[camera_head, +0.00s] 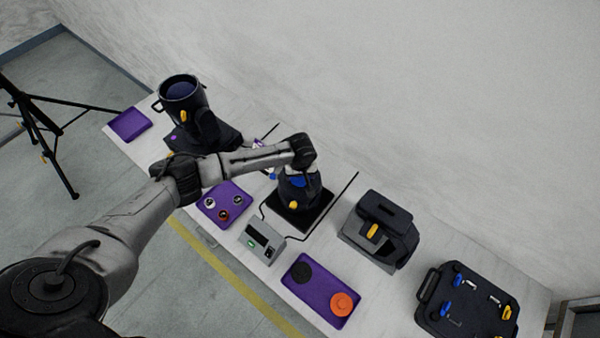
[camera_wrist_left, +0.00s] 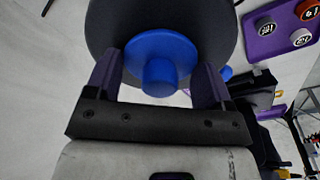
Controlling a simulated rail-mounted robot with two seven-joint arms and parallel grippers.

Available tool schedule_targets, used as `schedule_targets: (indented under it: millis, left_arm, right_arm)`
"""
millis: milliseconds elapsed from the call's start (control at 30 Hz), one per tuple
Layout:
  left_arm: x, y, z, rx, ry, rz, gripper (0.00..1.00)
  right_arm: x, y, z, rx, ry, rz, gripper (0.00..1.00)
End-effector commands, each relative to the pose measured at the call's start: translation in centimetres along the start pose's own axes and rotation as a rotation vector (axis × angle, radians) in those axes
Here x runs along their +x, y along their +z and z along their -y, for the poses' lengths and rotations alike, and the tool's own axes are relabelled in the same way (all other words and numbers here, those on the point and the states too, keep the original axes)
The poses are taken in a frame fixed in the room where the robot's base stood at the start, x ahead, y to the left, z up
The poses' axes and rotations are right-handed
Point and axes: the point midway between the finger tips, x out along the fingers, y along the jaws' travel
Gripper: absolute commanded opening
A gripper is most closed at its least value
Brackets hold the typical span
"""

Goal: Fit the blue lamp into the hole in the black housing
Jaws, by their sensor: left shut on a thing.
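The blue lamp shows in the left wrist view as a round blue disc with a short blue stub (camera_wrist_left: 160,70). My left gripper (camera_wrist_left: 157,78), with its purple fingers on either side of the stub, is shut on it. Behind the disc is the rounded black housing (camera_wrist_left: 212,22). In the head view the black housing (camera_head: 312,195) stands on a black base plate, and my left gripper (camera_head: 298,170) is right above it, with some blue (camera_head: 298,182) showing there. The disc covers the hole, and I cannot tell how deep the lamp sits. My right gripper is not in view.
A purple tray (camera_head: 207,206) with several small round pieces lies left of the housing. A grey box (camera_head: 262,240) and a purple tray (camera_head: 325,311) with black and orange discs are in front. Black lamp bodies (camera_head: 180,90) (camera_head: 385,212) and a black case (camera_head: 470,325) stand around.

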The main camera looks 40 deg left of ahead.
Motion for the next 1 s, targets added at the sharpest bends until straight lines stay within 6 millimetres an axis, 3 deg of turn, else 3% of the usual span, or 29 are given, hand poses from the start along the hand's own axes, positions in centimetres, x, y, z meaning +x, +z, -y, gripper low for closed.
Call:
schedule_targets:
  millis: [33, 67, 300, 667, 1000]
  left_arm:
    - [0.1, 0.0, 0.0, 0.000, 0.001, 0.000, 0.46]
    - [0.1, 0.0, 0.0, 0.000, 0.001, 0.000, 0.78]
    - [0.1, 0.0, 0.0, 0.000, 0.000, 0.000, 1.00]
    - [-0.8, -0.1, 0.0, -0.001, 0.000, 0.000, 1.00]
    - [-7.0, 0.0, 0.0, 0.000, 0.003, -0.002, 1.00]
  right_arm:
    - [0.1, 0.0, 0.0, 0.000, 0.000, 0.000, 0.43]
    - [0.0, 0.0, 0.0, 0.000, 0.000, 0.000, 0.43]
    - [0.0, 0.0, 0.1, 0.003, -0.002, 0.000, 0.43]
    - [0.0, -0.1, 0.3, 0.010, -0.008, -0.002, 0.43]
    - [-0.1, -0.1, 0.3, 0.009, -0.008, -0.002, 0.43]
